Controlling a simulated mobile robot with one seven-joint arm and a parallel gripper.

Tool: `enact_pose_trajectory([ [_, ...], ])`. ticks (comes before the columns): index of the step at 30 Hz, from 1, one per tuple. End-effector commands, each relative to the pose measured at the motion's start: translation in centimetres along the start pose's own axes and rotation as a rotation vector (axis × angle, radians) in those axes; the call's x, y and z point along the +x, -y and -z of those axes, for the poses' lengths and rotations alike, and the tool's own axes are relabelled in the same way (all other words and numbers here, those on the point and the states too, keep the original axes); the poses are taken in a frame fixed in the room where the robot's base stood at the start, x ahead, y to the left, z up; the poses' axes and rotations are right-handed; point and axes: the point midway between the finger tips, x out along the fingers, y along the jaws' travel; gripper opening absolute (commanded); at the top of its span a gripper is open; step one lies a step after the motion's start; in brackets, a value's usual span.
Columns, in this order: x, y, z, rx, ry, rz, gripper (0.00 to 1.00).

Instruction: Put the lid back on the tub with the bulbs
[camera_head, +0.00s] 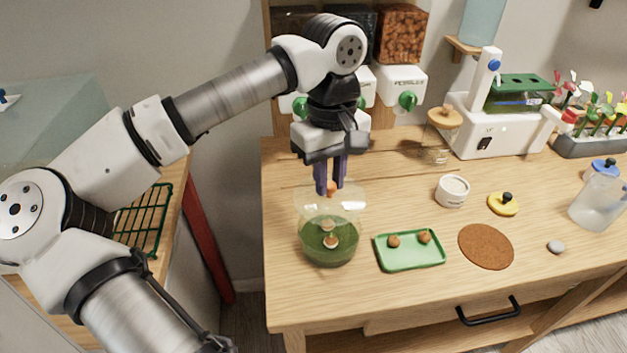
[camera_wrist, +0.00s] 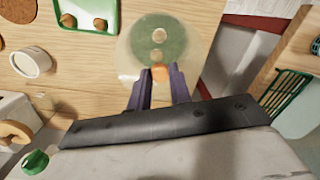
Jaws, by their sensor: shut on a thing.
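My gripper (camera_head: 331,188) is shut on the orange knob (camera_wrist: 160,72) of a clear, see-through lid (camera_head: 349,199). The lid is held about level over the green tub (camera_head: 318,256), near the table's left edge. Brown bulbs (camera_head: 330,241) show inside the tub. In the wrist view the clear lid (camera_wrist: 128,62) overlaps the green tub (camera_wrist: 177,30), with bulbs (camera_wrist: 159,35) seen through it. I cannot tell whether the lid touches the tub's rim.
A green tray (camera_head: 411,262) with two brown bulbs lies right of the tub. Further right are a white pot (camera_head: 452,194), a brown round mat (camera_head: 486,247), a yellow lid (camera_head: 503,205) and a grey stone (camera_head: 556,247). A wooden-lidded jar (camera_head: 436,150) and dispensers stand behind.

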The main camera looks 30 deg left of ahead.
Motion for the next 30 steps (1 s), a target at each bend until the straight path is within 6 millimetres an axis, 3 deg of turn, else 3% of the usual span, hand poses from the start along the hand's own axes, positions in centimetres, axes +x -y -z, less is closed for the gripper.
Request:
enact_pose_trajectory([
  [8, 0.5, -0.2, -0.1, 0.000, 0.001, 0.001, 0.00],
  [24, 5.5, -0.4, 0.2, 0.001, 0.001, 0.001, 0.00],
  [30, 6.2, -0.4, 0.2, 0.001, 0.000, 0.001, 0.00],
])
